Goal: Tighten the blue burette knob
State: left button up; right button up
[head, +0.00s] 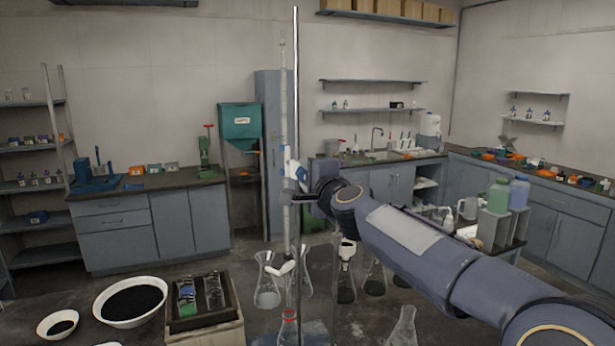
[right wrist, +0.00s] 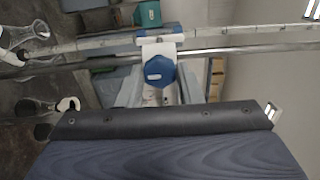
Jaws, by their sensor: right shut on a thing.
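The blue burette knob (right wrist: 160,71) shows in the right wrist view, on a white clamp body beside the metal stand rod (right wrist: 230,53). In the head view, blue and white clamp parts (head: 293,168) sit on the upright rod next to the clear glass burette (head: 284,110). My right gripper (head: 304,186) reaches the clamp from the right. Its grey fingers stand on both sides of the knob in the right wrist view, shut on it. The exact finger contact is partly hidden. My left gripper is not in view.
Several flasks (head: 267,284) stand around the foot of the burette stand. A rack with bottles (head: 496,222) stands on the right, beyond my right arm.

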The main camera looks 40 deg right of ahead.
jog(key=o, duration=0.9)
jog(key=shift+o, duration=0.2)
jog(key=v, duration=0.8)
jog(key=shift+w, duration=0.1)
